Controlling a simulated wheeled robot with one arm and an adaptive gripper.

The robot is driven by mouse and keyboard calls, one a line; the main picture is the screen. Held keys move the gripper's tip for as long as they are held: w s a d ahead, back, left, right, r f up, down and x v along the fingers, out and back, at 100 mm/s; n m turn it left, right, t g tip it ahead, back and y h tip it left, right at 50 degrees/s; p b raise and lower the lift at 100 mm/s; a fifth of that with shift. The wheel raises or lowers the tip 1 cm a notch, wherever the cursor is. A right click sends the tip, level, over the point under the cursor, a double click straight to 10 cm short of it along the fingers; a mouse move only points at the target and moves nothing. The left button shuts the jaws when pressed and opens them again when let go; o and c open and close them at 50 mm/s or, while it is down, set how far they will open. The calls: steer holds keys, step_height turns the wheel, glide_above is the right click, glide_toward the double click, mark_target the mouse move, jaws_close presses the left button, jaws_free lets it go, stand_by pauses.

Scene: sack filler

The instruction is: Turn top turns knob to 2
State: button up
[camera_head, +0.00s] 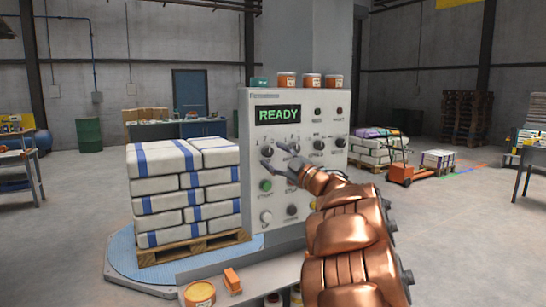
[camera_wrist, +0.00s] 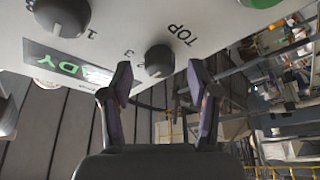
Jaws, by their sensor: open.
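The grey panel (camera_head: 300,105) stands upright with a lit READY display (camera_head: 279,115). In the wrist view the knob labelled TOP (camera_wrist: 159,61) is dark and round, with a 3 printed beside it; its pointer direction is not clear. In the head view I take it to be the left knob (camera_head: 268,150) of the row below the display, partly behind my fingers. My gripper (camera_wrist: 159,75) is open, its dark fingertips on either side of the knob in the picture. Contact cannot be told. It also shows in the head view (camera_head: 274,155), reaching in from the right.
Another knob (camera_wrist: 62,15) is close by, with a 1 beside it. A green button (camera_head: 266,185) sits below on the panel. Stacked white sacks (camera_head: 160,192) stand left of the panel. Orange-labelled jars (camera_head: 287,79) stand on top.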

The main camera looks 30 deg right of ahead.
steer(key=v, duration=1.1)
steer(key=shift+w+r, duration=0.1)
